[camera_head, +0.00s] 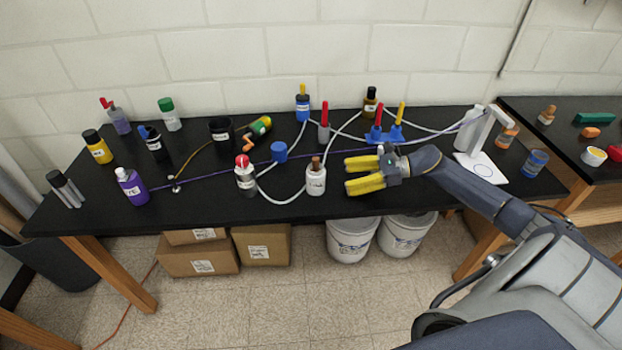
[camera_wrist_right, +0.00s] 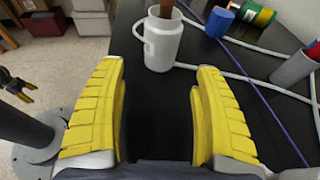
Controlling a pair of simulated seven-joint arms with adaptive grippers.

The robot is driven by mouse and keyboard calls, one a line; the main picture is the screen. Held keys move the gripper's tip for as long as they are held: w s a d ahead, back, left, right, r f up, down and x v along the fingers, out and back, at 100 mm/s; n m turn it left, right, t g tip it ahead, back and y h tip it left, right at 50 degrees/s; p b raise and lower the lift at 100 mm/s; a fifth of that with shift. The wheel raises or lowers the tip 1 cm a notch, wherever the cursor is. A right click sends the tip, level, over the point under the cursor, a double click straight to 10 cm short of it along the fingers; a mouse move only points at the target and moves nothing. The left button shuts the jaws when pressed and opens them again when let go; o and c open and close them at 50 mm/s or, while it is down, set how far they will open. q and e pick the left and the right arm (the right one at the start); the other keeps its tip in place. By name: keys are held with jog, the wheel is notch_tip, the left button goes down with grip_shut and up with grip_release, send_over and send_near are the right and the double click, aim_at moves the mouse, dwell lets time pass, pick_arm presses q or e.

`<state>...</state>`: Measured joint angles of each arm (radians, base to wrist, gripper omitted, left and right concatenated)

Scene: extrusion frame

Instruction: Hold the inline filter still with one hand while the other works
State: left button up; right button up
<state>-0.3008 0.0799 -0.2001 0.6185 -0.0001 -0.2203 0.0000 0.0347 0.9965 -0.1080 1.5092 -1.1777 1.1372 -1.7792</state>
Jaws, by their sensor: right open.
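I cannot tell for certain which item is the inline filter. A white labelled bottle with a brown stopper (camera_head: 316,180) stands upright near the table's front edge, beside pale tubing. A blue cylinder (camera_head: 279,152) sits behind it to the left. My right gripper (camera_head: 346,175) is open and empty, just right of the white bottle, its yellow fingers pointing left. In the right wrist view the white bottle (camera_wrist_right: 162,42) is beyond the open fingertips (camera_wrist_right: 158,68), not between them; the blue cylinder (camera_wrist_right: 219,22) is farther back. My left gripper (camera_wrist_right: 18,86) shows small at the left edge, apart from the table items.
Pale tubing (camera_head: 283,200) and a purple cord (camera_head: 225,172) cross the black table (camera_head: 220,195). A silver red-capped bottle (camera_head: 246,180) stands left of the white one. A blue holder with red and yellow handles (camera_head: 385,133) is behind my right gripper. A white stand (camera_head: 482,165) is to the right.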

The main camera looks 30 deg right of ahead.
aim_at(319, 182)
jog(key=shift+x, duration=4.95)
jog(key=shift+d+f, duration=0.1)
jog(key=shift+f, duration=0.05)
jog(key=c, duration=0.8)
